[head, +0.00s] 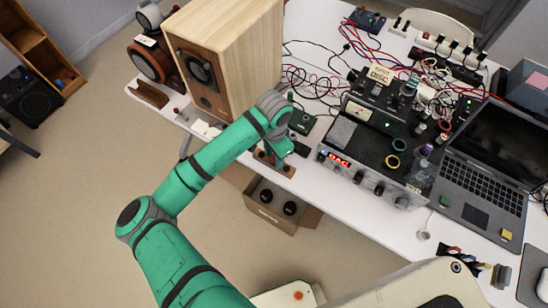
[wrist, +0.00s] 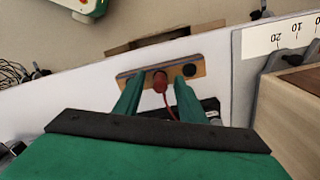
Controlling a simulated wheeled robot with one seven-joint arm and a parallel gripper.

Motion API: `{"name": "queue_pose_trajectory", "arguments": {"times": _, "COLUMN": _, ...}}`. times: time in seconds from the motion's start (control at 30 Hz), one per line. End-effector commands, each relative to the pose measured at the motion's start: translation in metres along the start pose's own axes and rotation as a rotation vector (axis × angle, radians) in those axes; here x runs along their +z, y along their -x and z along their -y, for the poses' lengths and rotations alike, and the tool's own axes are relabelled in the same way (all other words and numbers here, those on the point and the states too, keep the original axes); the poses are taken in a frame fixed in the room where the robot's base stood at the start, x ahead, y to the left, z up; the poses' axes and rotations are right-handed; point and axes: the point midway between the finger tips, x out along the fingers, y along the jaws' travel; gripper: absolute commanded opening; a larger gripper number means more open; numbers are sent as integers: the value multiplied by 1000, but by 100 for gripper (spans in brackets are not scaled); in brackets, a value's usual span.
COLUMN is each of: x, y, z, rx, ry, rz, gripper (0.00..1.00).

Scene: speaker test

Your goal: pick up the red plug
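The red plug (wrist: 160,83) stands in a small wooden board (wrist: 204,69) in the wrist view, with a red cable running from it toward my gripper. A black round socket or plug (wrist: 189,70) sits beside it to the right on the same board. My gripper (wrist: 159,88) is open, with one green finger on each side of the red plug and a visible gap to each. In the head view my gripper (head: 281,150) is low over the wooden board (head: 284,169) at the table's front edge; the red plug is hidden or too small to tell there.
A large wooden speaker (head: 235,55) stands left of my gripper. An electronic unit with a red display (head: 345,160) and a laptop (head: 485,185) stand to the right. Cables lie behind. A cardboard box (head: 265,213) with two black round parts is below the table edge.

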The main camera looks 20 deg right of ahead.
Motion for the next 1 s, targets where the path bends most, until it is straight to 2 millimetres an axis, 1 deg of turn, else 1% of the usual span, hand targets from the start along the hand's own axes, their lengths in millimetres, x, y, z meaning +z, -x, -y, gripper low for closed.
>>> {"name": "queue_pose_trajectory", "arguments": {"times": 0.23, "x": 0, "y": -2, "z": 0, "rx": 0, "ry": 0, "rz": -1, "gripper": 37}}
{"name": "queue_pose_trajectory", "arguments": {"times": 0.27, "x": 0, "y": -2, "z": 0, "rx": 0, "ry": 0, "rz": -1, "gripper": 32}}
{"name": "queue_pose_trajectory", "arguments": {"times": 0.3, "x": 0, "y": -2, "z": 0, "rx": 0, "ry": 0, "rz": -1, "gripper": 23}}
{"name": "queue_pose_trajectory", "arguments": {"times": 0.4, "x": 0, "y": -2, "z": 0, "rx": 0, "ry": 0, "rz": -1, "gripper": 0}}
{"name": "queue_pose_trajectory", "arguments": {"times": 0.77, "x": 0, "y": 0, "z": 0, "rx": -1, "ry": -1, "rz": -1, "gripper": 0}}
{"name": "queue_pose_trajectory", "arguments": {"times": 0.87, "x": 0, "y": 4, "z": 0, "rx": -1, "ry": -1, "rz": -1, "gripper": 0}}
{"name": "queue_pose_trajectory", "arguments": {"times": 1.0, "x": -1, "y": 18, "z": 0, "rx": -3, "ry": -2, "rz": -3, "gripper": 0}}
